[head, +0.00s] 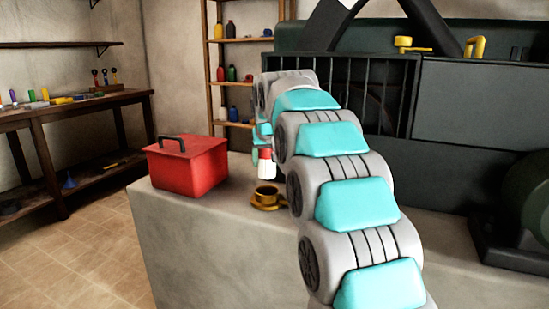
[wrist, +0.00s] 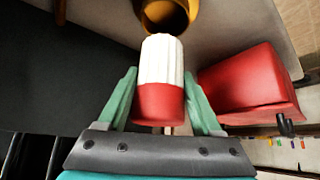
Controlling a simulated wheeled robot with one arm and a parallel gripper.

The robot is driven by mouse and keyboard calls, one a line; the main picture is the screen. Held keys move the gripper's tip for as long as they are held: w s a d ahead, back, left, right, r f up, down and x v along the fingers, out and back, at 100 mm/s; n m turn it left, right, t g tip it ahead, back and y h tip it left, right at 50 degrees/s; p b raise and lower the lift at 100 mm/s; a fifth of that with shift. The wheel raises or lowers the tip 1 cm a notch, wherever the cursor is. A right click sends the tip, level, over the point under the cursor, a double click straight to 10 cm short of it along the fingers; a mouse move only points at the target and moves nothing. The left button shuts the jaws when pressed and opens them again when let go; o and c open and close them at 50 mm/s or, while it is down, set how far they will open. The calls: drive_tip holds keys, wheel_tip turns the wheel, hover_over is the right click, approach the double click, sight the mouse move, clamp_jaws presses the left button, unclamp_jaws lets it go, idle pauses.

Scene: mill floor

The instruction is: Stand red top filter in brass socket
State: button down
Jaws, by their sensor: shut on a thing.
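The red top filter (head: 265,162) has a white ribbed body and a red end. In the wrist view the filter (wrist: 160,80) sits between the two fingers of my gripper (wrist: 158,105), which is shut on it at the red end. In the head view the filter hangs upright, red end up, and my arm hides most of the gripper. The brass socket (head: 268,199) stands on the grey ledge, below the filter and apart from it. In the wrist view the socket (wrist: 166,14) shows its dark opening just beyond the white end, partly cut off by the frame.
A red toolbox (head: 188,166) with a black handle stands on the ledge (head: 210,230) left of the socket. The dark machine (head: 470,110) with a barred opening rises behind the ledge. A workbench (head: 60,112) stands at the far left. The ledge front is clear.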

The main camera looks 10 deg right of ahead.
sight(268, 177)
drive_tip(key=shift+f+b, duration=1.65)
drive_tip(key=shift+f, duration=1.7)
drive_tip(key=shift+f, duration=0.6)
drive_tip(key=shift+s+f+g+b, duration=0.2)
drive_tip(key=shift+f+b, duration=0.1)
drive_tip(key=shift+f, duration=0.45)
drive_tip(key=shift+s+f+g+b, duration=0.1)
drive_tip(key=shift+s+f+b, duration=0.15)
drive_tip(key=shift+f, duration=0.45)
drive_tip(key=shift+c, duration=0.8)
unclamp_jaws()
drive_tip(key=shift+f, duration=0.25)
drive_tip(key=shift+o, duration=0.8)
drive_tip(key=shift+s+r, duration=0.2)
drive_tip(key=shift+r, duration=0.25)
drive_tip(key=shift+t, duration=0.4)
drive_tip(key=s+r, duration=0.1)
drive_tip(key=r, duration=0.2)
drive_tip(key=s+r, duration=0.1)
drive_tip(key=r, duration=0.2)
drive_tip(key=s+r, duration=0.1)
drive_tip(key=r, duration=0.2)
drive_tip(key=shift+s+a+r, duration=0.1)
drive_tip(key=shift+s+a, duration=0.15)
drive_tip(key=shift+s, duration=0.1)
